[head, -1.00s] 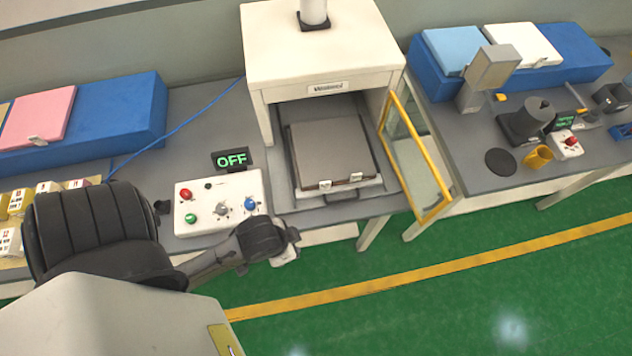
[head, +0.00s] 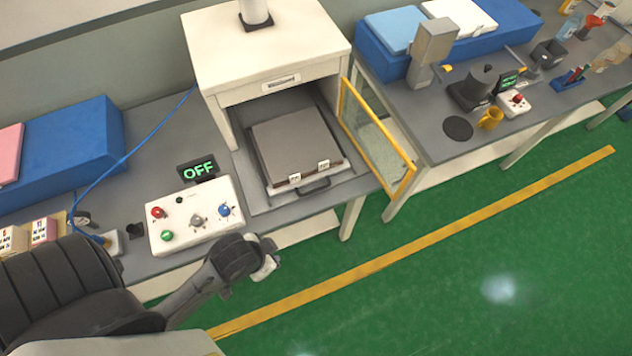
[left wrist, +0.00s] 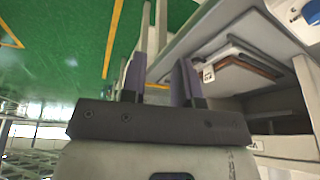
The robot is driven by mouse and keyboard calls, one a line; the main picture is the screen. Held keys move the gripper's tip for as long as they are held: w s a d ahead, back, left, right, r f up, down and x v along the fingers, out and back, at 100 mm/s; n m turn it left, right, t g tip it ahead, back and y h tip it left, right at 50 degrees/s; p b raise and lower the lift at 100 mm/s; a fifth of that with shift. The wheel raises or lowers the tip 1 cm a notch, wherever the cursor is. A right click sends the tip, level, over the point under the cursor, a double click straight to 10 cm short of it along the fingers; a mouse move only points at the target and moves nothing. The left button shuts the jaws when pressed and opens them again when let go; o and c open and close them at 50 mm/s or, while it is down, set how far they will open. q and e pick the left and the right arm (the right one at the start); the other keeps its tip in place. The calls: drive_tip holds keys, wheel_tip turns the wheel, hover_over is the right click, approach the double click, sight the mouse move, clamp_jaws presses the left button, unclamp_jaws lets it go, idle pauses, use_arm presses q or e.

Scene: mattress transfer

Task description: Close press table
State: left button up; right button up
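The white press (head: 265,45) stands in the head view with its front open. Its press table (head: 345,176) is at the opening, with a dark handle (head: 314,186) at its front edge. A flat grey-brown mould (head: 295,145) with two white tags lies on it. The mould also shows in the left wrist view (left wrist: 245,62). My left gripper (head: 267,264) is in front of the bench, left of and below the handle, not touching it. In the left wrist view its two fingers (left wrist: 160,80) are apart with nothing between them. My right gripper is out of view.
A yellow-framed glass door (head: 375,135) stands open right of the press. A white control box (head: 180,223) with knobs and an OFF display (head: 198,170) sits left of the press. Green floor in front is clear. A second bench (head: 425,125) stands at right.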

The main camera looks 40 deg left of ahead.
use_arm(q)
drive_tip(key=w+r+t+p, duration=0.1)
drive_tip(key=w+r, duration=0.2)
drive_tip(key=w+d+r+p, duration=0.1)
drive_tip(key=w+r+p, duration=0.1)
drive_tip(key=w+r, duration=0.1)
drive_tip(key=w+r+t+p, duration=0.1)
drive_tip(key=w+r+p, duration=0.1)
drive_tip(key=w+r, duration=0.2)
drive_tip(key=shift+d+r+n+t+h, duration=0.1)
drive_tip(key=shift+d+n+t+h, duration=0.2)
drive_tip(key=shift+n, duration=0.1)
clamp_jaws()
drive_tip(key=w+n+y+p, duration=0.1)
drive_tip(key=w+p, duration=0.2)
drive_tip(key=w, duration=0.5)
drive_tip(key=m+g+y+p, duration=0.1)
drive_tip(key=m+g+y, duration=0.1)
drive_tip(key=m+y, duration=0.45)
approach(306, 184)
drive_tip(key=shift+n+y, duration=0.85)
drive_tip(key=f+b, duration=0.1)
drive_tip(key=w+a+f+b, duration=0.1)
drive_tip(key=b, duration=0.1)
drive_tip(key=f+b, duration=0.2)
drive_tip(key=shift+w+a+f, duration=0.1)
drive_tip(key=shift+w+a, duration=0.2)
drive_tip(key=shift+b+x, duration=0.85)
drive_tip(key=shift+x, duration=0.15)
